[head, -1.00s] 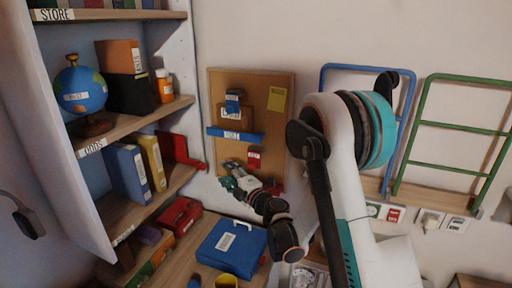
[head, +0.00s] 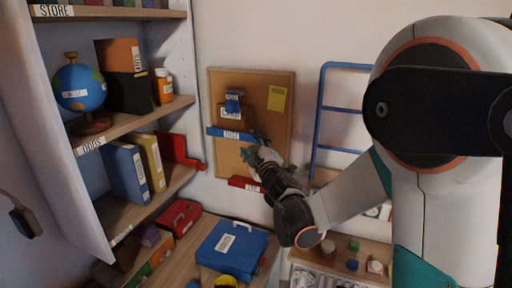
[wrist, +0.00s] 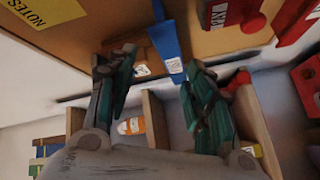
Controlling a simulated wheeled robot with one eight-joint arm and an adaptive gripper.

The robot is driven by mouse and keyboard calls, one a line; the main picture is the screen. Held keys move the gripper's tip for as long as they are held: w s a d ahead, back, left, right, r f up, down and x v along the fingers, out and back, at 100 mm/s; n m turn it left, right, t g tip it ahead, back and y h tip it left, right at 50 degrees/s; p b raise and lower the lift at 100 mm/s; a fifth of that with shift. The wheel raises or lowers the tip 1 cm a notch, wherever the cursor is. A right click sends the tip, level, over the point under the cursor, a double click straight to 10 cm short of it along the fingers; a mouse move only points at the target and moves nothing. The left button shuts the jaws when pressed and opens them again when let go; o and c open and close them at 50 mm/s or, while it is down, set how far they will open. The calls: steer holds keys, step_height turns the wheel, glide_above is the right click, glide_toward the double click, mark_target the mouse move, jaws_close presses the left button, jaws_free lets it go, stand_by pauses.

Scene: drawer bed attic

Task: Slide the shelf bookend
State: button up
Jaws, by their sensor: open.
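The red bookend (head: 179,150) stands at the right end of the middle shelf, beside the yellow binder (head: 152,161). Its foot reaches right to the shelf's end. My gripper (head: 250,157) is right of the bookend and apart from it, in front of the corkboard. In the wrist view my gripper (wrist: 160,90) is open, with nothing between its fingers. A red piece, apparently the bookend (wrist: 240,80), shows beside the right finger, which partly hides it.
The bookcase shelf (head: 176,184) and its upright edge are at left. The corkboard (head: 281,130) with tags is on the wall behind my gripper. A blue case (head: 215,253) and a red box (head: 180,216) stand on the desk below. A blue rack (head: 323,110) is at right.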

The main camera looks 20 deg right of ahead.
steer(key=shift+s+d+r+m+h, duration=0.25)
steer(key=shift+s+d+m+h, duration=0.15)
steer(key=shift+m, duration=0.1)
steer(key=s+d+m+g+h, duration=0.4)
steer(key=s+m, duration=0.4)
steer(key=s, duration=0.7)
steer(key=s+a+f+m+g+y, duration=0.1)
steer(key=s+a+f+g, duration=0.1)
steer(key=s, duration=0.5)
steer(key=s+a+f+m+g+y, duration=0.1)
steer(key=s+a+f+g+y, duration=0.1)
steer(key=s, duration=0.5)
steer(key=s+a+f+m+g+y, duration=0.1)
steer(key=s+a+f+g, duration=0.1)
steer(key=s, duration=0.5)
step_height(320, 180, down, 3)
steer(key=shift+s+r+g, duration=0.2)
steer(key=shift+s+g, duration=0.15)
steer(key=shift+g, duration=0.35)
